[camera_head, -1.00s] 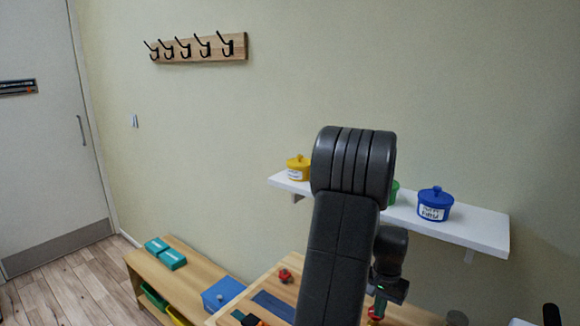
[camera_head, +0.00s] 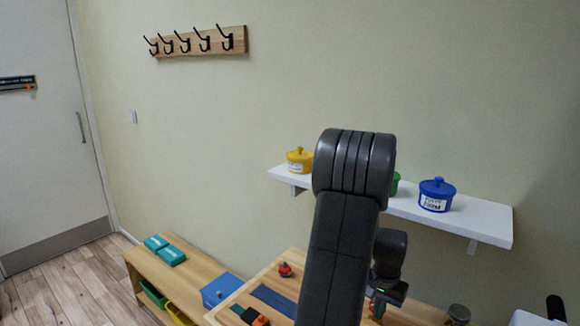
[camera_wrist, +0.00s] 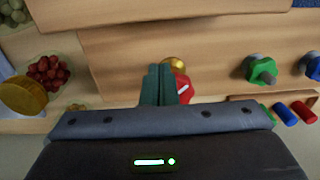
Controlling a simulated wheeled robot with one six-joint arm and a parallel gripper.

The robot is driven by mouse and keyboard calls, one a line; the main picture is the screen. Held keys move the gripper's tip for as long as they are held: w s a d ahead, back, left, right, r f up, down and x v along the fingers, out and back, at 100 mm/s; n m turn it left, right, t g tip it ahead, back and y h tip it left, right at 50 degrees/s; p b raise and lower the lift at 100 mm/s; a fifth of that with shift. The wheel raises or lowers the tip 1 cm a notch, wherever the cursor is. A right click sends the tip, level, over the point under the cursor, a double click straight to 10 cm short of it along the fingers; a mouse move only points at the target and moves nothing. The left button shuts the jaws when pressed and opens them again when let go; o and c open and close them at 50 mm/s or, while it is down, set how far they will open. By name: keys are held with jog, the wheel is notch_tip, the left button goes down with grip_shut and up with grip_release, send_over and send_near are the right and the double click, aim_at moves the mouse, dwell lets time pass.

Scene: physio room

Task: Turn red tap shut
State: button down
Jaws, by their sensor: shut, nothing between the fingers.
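The red tap (camera_wrist: 183,86) is in the middle of the wrist view, with a brass part (camera_wrist: 174,63) beside it. It has a pale mark on its red handle. My gripper (camera_wrist: 160,70) is shut and empty, its dark green fingers close against the left side of the tap. I cannot tell whether they touch it, and the fingers may hide part of it. In the head view my gripper (camera_head: 379,303) is low at the right of my arm, with a small bit of red by it.
A green tap (camera_wrist: 262,71) and a blue tap (camera_wrist: 311,66) stand to the right on the wooden board. Red and blue cylinders (camera_wrist: 286,114) lie nearby. A bowl of red berries (camera_wrist: 47,72) is at left. A white shelf (camera_head: 480,228) with coloured pots is on the wall.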

jog(key=shift+w+a, duration=0.25)
jog(key=shift+a, duration=0.05)
dwell(0.4)
jog(key=shift+w+a, duration=0.3)
jog(key=shift+a, duration=0.25)
jog(key=shift+w+a, duration=0.25)
jog(key=shift+w, duration=0.1)
jog(key=shift+a+b, duration=0.15)
jog(key=shift+b, duration=0.15)
jog(key=shift+s+a, duration=0.1)
jog(key=shift+a, duration=0.1)
notch_tip(320, 180, up, 6)
jog(key=p, duration=0.4)
jog(key=shift+s, duration=0.15)
dwell(0.3)
